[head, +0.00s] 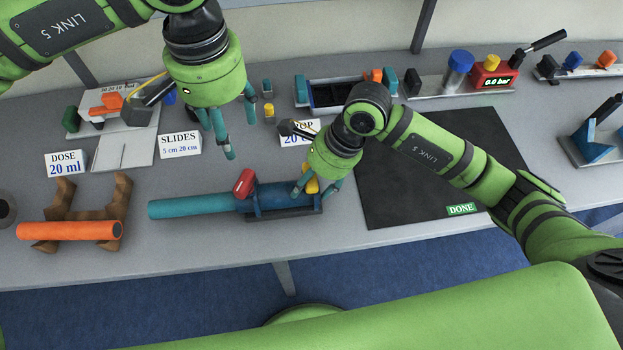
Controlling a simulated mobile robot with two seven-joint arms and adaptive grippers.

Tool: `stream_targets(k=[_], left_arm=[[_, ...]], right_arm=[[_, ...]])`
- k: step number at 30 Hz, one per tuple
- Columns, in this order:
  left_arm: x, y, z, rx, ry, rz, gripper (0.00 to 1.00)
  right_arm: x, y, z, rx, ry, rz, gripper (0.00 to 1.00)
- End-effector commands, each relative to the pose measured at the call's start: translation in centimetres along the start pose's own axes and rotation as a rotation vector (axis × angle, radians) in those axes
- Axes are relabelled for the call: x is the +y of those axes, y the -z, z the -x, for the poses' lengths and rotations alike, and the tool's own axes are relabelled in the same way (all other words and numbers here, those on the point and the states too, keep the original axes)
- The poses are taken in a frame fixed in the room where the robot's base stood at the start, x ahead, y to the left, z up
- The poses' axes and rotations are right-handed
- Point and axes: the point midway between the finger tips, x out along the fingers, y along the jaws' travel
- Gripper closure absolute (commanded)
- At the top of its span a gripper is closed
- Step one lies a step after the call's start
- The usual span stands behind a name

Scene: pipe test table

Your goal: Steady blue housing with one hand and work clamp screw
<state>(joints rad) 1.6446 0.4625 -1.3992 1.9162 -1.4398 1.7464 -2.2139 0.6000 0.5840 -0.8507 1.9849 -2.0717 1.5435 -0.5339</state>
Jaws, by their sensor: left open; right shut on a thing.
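The blue housing (268,199) lies on the table at the front middle, on a dark base. A teal pipe (190,207) runs out of its left end. A red knob (244,183) sits on top at the housing's left side, with nothing touching it. A yellow part (312,186) shows at the right end. My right gripper (316,194) is shut at that right end, its fingers around the yellow part; the exact contact is partly hidden. My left gripper (226,134) is open and empty, above the table behind the housing.
An orange pipe (70,231) rests on brown cradles (121,205) at the left. A black mat (420,195) with a DONE label (461,209) lies to the right, under my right arm. DOSE (66,164) and SLIDES (180,145) signs stand behind. Fixtures line the back.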

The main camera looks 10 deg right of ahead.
Motion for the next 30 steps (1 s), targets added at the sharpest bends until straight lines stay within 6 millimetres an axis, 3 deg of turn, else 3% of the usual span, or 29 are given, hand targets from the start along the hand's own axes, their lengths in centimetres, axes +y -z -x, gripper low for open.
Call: stream_targets(k=[5, 6, 7, 20, 23, 30], left_arm=[[0.0, 0.0, -0.1, 0.000, 0.000, 0.000, 0.38], [0.0, 0.0, -0.1, 0.000, 0.000, 0.000, 0.38], [0.0, 0.0, -0.1, 0.000, 0.000, 0.000, 0.38], [0.0, 0.0, -0.1, 0.000, -0.001, 0.001, 0.38], [0.0, 0.0, -0.1, 0.000, -0.001, 0.001, 0.38], [0.0, 0.0, -0.1, 0.000, -0.001, 0.001, 0.38]], right_arm=[[0.3, 0.3, -0.5, 0.008, -0.012, -0.003, 0.85], [0.3, 0.3, -0.5, 0.008, -0.012, -0.003, 0.24], [0.3, 0.3, -0.4, 0.008, -0.012, -0.003, 0.12], [0.0, 0.1, 0.3, 0.002, -0.002, -0.001, 0.12], [-0.1, 0.1, 1.4, 0.002, 0.001, 0.000, 0.12], [-0.1, 0.1, 6.5, 0.004, 0.003, 0.001, 0.12]])
